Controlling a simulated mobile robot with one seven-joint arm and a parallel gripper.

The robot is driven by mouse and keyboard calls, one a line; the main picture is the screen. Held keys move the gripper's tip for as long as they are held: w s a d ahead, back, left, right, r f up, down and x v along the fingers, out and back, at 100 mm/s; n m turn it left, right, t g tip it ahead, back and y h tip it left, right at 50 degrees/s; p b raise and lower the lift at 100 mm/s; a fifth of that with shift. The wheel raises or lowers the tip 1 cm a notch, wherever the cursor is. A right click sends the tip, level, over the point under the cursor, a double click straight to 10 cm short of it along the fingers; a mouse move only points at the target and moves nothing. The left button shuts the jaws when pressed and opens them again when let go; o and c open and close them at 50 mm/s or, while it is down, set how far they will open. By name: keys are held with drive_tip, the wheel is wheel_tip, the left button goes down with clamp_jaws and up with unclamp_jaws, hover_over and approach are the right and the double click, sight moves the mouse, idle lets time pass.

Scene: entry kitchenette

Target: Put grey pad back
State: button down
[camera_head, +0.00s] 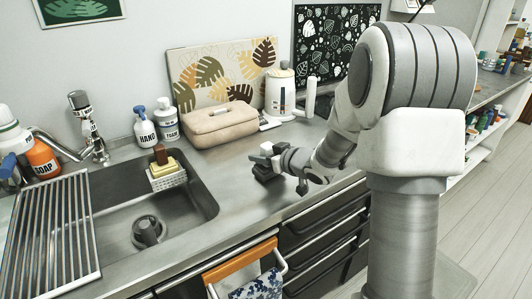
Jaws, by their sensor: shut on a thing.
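My gripper (266,163) is over the steel counter to the right of the sink, low and near the counter's front edge. It is shut on a small dark grey block (263,173), which looks like the grey pad. The pad is small in this view, and I cannot tell whether it touches the counter. A white wire caddy (168,181) hangs at the sink's back edge. It holds a yellow sponge (163,168) and a brown-topped item (160,155). The caddy is to the left of my gripper.
The sink basin (190,205) has a drying rack (55,230) over its left side. Towels (250,275) hang in front. The counter between sink and gripper is clear.

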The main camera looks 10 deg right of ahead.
drive_tip(key=shift+f, duration=0.25)
drive_tip(key=shift+f, duration=0.2)
drive_tip(key=shift+c, duration=2.2)
unclamp_jaws()
drive_tip(key=shift+b, duration=0.35)
drive_tip(key=p+v, duration=0.5)
drive_tip(key=v, duration=1.2)
drive_tip(key=shift+d+r+p, duration=0.25)
drive_tip(key=shift+d+p, duration=0.1)
drive_tip(key=shift+d, duration=0.15)
